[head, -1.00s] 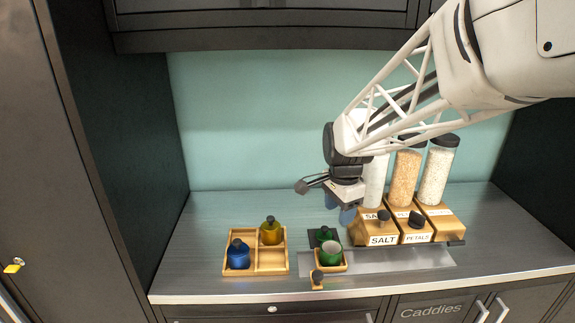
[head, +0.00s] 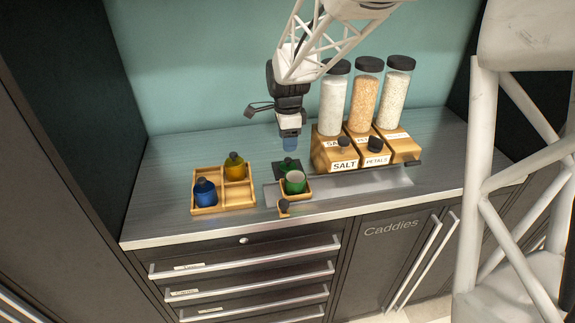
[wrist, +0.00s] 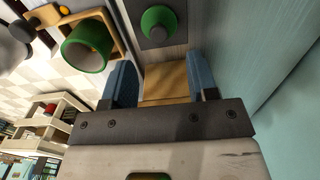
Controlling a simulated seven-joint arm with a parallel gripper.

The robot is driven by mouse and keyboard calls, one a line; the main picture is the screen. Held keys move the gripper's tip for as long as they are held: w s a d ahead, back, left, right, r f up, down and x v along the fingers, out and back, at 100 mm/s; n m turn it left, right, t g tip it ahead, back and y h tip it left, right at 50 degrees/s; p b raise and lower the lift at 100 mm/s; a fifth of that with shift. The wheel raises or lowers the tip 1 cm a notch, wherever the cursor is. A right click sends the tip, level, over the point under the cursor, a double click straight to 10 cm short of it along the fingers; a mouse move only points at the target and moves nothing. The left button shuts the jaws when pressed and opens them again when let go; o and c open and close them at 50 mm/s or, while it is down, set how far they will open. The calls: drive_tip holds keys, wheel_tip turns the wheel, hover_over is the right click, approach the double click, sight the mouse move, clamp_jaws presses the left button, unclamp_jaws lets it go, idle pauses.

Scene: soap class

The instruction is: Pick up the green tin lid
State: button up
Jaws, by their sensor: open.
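The green tin lid (head: 289,165), round with a dark knob, sits on a dark square pad (head: 277,172) behind the green tin. It also shows in the wrist view (wrist: 158,22), at the top, ahead of the fingers. The open green tin (head: 295,183) stands in a small wooden holder (head: 309,193); the tin is also at upper left in the wrist view (wrist: 86,50). My gripper (head: 290,146) is open and empty, with its blue fingers pointing down just above and behind the lid. In the wrist view the fingers (wrist: 161,80) are spread apart, and the lid is not between them.
A wooden tray (head: 238,198) at left holds a blue tin (head: 205,192) and a yellow tin (head: 234,166). Wooden boxes labelled salt (head: 343,165) and petals (head: 376,159), with tall jars (head: 334,104) behind, stand close at right. A small knobbed wooden piece (head: 284,207) lies in front.

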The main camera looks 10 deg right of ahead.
sight(288, 159)
drive_tip(key=shift+f, duration=1.15)
drive_tip(key=shift+s+f, duration=0.1)
drive_tip(key=shift+f, duration=2.5)
drive_tip(key=c, duration=1)
